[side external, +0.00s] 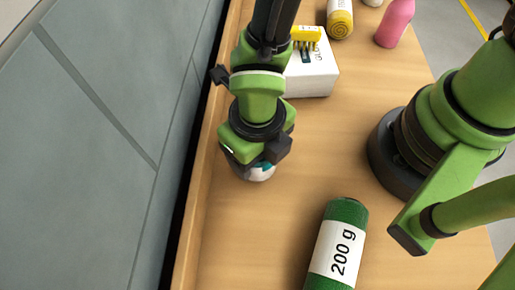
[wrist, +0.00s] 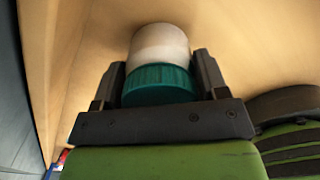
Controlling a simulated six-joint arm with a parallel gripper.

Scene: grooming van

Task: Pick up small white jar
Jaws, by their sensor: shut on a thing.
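A small white jar (wrist: 160,44) with a teal ridged lid (wrist: 158,82) is between the fingers of my gripper (wrist: 160,85) in the wrist view. The fingers are shut on it, one on each side. In the side external view, my gripper (side external: 258,165) points down near the left edge of the wooden table. Only a bit of the jar (side external: 258,174) shows beneath it there. I cannot tell whether the jar touches the table.
A green 200 g container (side external: 341,240) lies at the front of the table (side external: 240,230). A white box (side external: 312,75) with a yellow comb-like item (side external: 305,36) on it stands behind my gripper. A yellow-and-white bottle (side external: 340,18) and a pink bottle (side external: 394,22) are at the back. A grey wall borders the left.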

